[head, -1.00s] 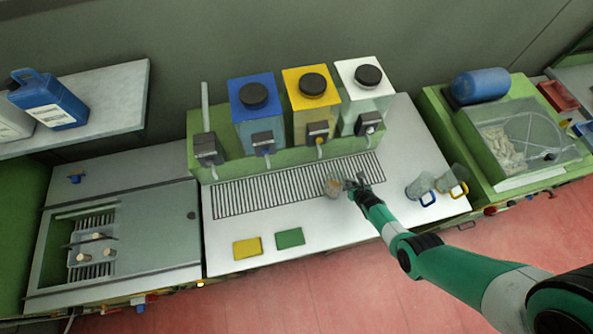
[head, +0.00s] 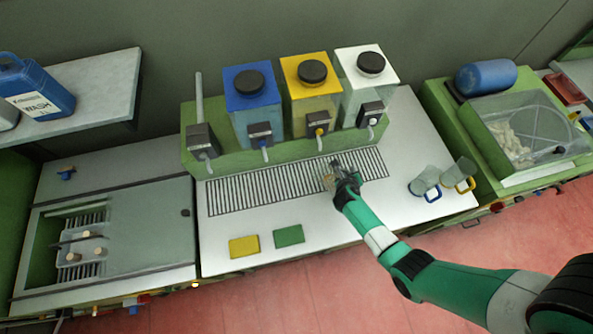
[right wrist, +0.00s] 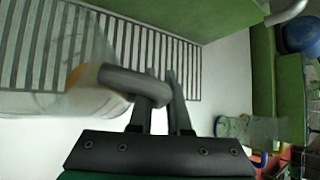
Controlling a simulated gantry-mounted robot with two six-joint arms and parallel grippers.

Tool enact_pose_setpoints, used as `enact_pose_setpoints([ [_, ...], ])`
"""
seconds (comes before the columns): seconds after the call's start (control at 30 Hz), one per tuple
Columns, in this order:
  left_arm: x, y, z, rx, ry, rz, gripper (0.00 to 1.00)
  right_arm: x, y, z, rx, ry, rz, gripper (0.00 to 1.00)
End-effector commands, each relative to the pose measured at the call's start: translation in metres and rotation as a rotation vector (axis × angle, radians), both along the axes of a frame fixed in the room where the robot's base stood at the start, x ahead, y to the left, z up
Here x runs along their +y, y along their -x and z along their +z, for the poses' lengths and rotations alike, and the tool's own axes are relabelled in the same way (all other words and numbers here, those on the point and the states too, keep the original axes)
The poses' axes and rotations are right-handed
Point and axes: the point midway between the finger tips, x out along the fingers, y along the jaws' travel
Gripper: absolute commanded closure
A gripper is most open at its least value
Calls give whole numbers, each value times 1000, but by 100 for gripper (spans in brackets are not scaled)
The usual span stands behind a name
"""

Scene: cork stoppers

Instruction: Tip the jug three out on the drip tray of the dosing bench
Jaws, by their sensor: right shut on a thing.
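The drip tray (head: 240,195) is a dark slotted grille on the white top of the dosing bench (head: 395,215). My right gripper (head: 342,178) is shut on the grey handle (right wrist: 140,85) of a clear jug, presumably jug three. The jug (head: 327,177) is at the right part of the grille, mostly hidden by the gripper in the head view. In the right wrist view the jug (right wrist: 50,75) fills the left side, with an orange-brown tint near the handle. Its exact tilt and its contents are hard to tell. My left gripper is not in view.
Two clear jugs, one with a blue handle (head: 432,194) and one with a yellow handle (head: 466,185), stand at right. Blue (head: 250,118), yellow (head: 310,112) and white (head: 362,95) dispensers stand behind the tray. Yellow (head: 244,247) and green (head: 289,237) pads lie in front.

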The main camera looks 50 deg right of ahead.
Motion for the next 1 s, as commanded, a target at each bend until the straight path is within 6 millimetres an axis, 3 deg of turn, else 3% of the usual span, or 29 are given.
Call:
enact_pose_setpoints([
  [0.8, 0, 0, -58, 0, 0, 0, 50, 16, -20, 12, 308, 266, 1, 100],
  [1.0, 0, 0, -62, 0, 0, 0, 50, 17, -21, 17, 350, 300, 0, 100],
])
